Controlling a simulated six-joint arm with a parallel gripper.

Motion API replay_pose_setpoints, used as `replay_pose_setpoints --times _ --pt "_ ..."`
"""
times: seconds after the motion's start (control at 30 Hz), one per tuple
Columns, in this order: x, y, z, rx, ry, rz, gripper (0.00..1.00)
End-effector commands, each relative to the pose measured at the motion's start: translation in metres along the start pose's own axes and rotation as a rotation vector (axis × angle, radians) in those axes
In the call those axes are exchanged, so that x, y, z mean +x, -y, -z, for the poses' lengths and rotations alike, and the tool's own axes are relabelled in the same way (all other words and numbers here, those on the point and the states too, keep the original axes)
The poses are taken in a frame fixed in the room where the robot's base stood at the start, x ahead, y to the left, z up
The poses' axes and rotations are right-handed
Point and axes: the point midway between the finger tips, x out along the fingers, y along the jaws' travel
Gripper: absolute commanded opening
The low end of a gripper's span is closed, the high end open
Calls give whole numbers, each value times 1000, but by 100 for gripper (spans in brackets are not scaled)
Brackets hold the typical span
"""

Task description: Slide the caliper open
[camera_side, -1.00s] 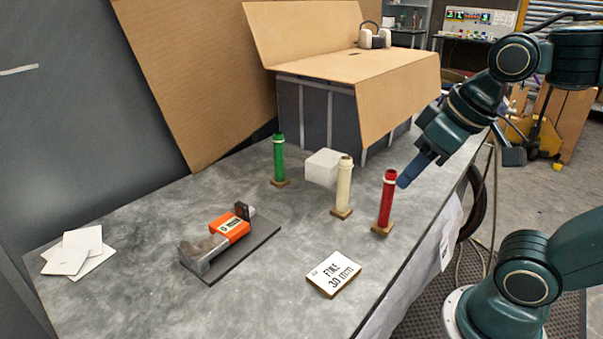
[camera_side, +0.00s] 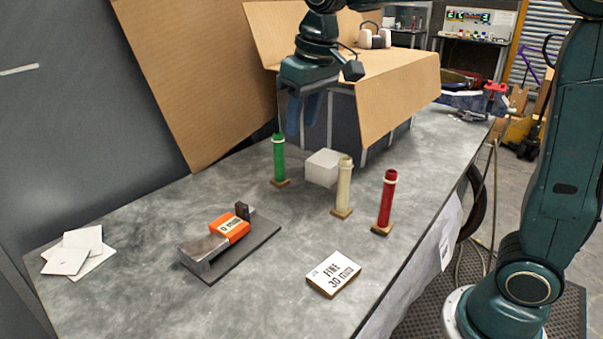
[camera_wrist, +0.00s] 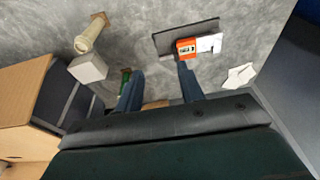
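The caliper (camera_side: 207,246) is a grey bar with an orange lettered slider (camera_side: 230,226) and a small dark upright block at its far end. It lies on a dark plate (camera_side: 252,255); the slider sits near that far block, and I cannot tell whether they touch. In the wrist view the orange slider (camera_wrist: 186,47) shows just beyond the right finger. My gripper (camera_side: 303,118) points down above the back of the table, in the air beyond the caliper. Its two blue fingers are spread with nothing between them, as the wrist view (camera_wrist: 159,88) shows.
A green bottle (camera_side: 279,160) stands close to my gripper. A cream bottle (camera_side: 344,188), a red bottle (camera_side: 387,202) and a white block (camera_side: 322,167) stand right. A cardboard-topped box (camera_side: 395,80) is behind. A lettered card (camera_side: 333,273) and white papers (camera_side: 72,252) lie in front and left.

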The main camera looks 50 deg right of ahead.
Motion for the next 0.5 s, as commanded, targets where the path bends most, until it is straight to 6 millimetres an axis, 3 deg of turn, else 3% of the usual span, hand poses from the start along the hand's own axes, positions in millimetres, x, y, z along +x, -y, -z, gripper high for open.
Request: replay_pose_setpoints --times 0.2,0.5 --pt "26 9 44 -5 60 0 38" --pt "72 23 94 -12 139 -3 38"
